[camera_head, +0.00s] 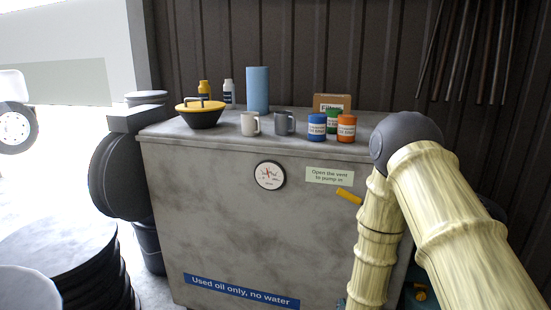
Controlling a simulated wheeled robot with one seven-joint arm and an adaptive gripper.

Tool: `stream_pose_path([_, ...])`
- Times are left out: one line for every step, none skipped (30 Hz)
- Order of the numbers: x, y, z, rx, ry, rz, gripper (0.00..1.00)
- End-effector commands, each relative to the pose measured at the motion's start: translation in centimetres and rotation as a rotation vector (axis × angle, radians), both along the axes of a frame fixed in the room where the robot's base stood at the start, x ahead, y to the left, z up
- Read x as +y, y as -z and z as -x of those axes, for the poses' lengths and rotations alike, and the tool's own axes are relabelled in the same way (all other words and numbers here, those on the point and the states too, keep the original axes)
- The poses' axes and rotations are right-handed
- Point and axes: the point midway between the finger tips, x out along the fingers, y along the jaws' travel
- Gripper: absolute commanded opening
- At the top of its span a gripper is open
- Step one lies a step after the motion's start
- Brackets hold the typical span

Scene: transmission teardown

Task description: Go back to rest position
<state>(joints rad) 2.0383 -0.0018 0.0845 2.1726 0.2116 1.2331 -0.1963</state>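My arm shows at the right of the head view, with pale, ringed links and a dark grey elbow. One link runs down in front of the grey tank (228,215) and leaves the picture at the bottom edge. My gripper is below the picture, so I cannot see whether it is open or holds something. The elbow is at the height of the tank's top, close to its right end, and covers part of it.
On the tank top stand a yellow-lidded dark bowl (201,117), two mugs (250,124), a blue roll (258,90), blue (316,127) and orange (347,128) canisters and a box (325,101). A yellow vent lever (349,195) sits beside my arm. Dark stacked discs (65,250) stand left.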

Motion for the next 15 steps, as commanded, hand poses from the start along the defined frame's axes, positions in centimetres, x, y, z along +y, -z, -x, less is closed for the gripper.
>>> stream_pose_path([-0.2,2.1,2.2,0.069,-0.003,-0.013,0.0])
stream_pose_path([-0.3,3.2,3.5,0.109,-0.005,-0.021,0.0])
stream_pose_path([-0.4,4.7,5.3,0.163,-0.01,-0.031,0.0])
stream_pose_path([-0.4,5.8,6.7,0.204,-0.011,-0.039,0.0])
stream_pose_path([-0.5,6.8,8.1,0.244,-0.012,-0.049,0.0])
stream_pose_path([-0.5,8.1,10.0,0.299,-0.014,-0.059,0.0])
stream_pose_path([-0.6,9.0,11.5,0.338,-0.014,-0.067,0.0])
stream_pose_path([-0.7,9.9,13.0,0.379,-0.014,-0.075,0.0])
stream_pose_path([-0.7,10.9,15.1,0.434,-0.014,-0.085,0.0])
stream_pose_path([-0.8,11.7,16.6,0.475,-0.014,-0.092,0.0])
stream_pose_path([-0.9,12.4,18.2,0.516,-0.012,-0.099,0.0])
stream_pose_path([-1.0,13.2,20.4,0.57,-0.01,-0.109,0.0])
stream_pose_path([-1.0,13.8,22.0,0.612,-0.008,-0.117,0.0])
stream_pose_path([-1.1,14.3,23.7,0.653,-0.006,-0.124,0.0])
stream_pose_path([-1.2,14.9,25.9,0.707,-0.004,-0.132,0.0])
